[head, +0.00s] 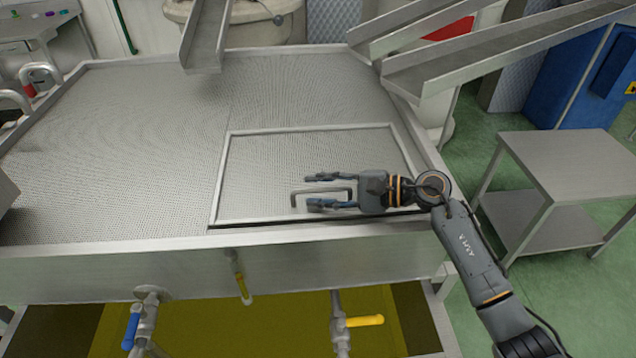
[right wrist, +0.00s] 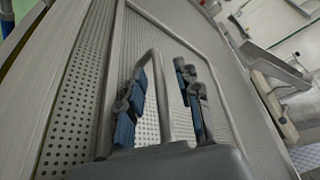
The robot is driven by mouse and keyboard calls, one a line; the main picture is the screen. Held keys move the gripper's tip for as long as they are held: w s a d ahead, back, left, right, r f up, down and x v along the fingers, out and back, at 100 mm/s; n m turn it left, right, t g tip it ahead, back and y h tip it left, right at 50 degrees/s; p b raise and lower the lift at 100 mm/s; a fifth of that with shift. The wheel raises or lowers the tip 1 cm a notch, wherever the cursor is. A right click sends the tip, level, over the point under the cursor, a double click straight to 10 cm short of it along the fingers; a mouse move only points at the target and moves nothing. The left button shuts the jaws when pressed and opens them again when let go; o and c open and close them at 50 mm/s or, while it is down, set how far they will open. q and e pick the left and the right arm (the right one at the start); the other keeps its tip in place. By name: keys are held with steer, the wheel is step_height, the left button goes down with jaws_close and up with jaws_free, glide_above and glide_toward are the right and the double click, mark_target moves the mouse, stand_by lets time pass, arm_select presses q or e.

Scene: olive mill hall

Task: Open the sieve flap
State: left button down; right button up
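The sieve flap (head: 262,170) is a framed panel of perforated metal in the right front part of the large sieve table. It lies flat or nearly so, with a dark gap along its near edge. Its grey bar handle (head: 322,190) stands near that edge. My right gripper (head: 311,191) comes from the right over the flap, its fingers apart on either side of the handle's bar. In the right wrist view, a leg of the handle (right wrist: 161,85) runs between the open blue-padded fingers (right wrist: 160,95). I cannot tell whether a finger touches it. My left gripper is out of view.
The table's metal rim (head: 150,248) runs along the front, with a blue-handled valve (head: 131,330) and a yellow-handled valve (head: 362,321) below. Metal chutes (head: 450,65) reach over the back right corner. A side table (head: 575,160) stands at the right.

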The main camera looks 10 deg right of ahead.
steer(key=shift+w+a+f, duration=0.1)
steer(key=shift+a, duration=0.2)
jaws_close()
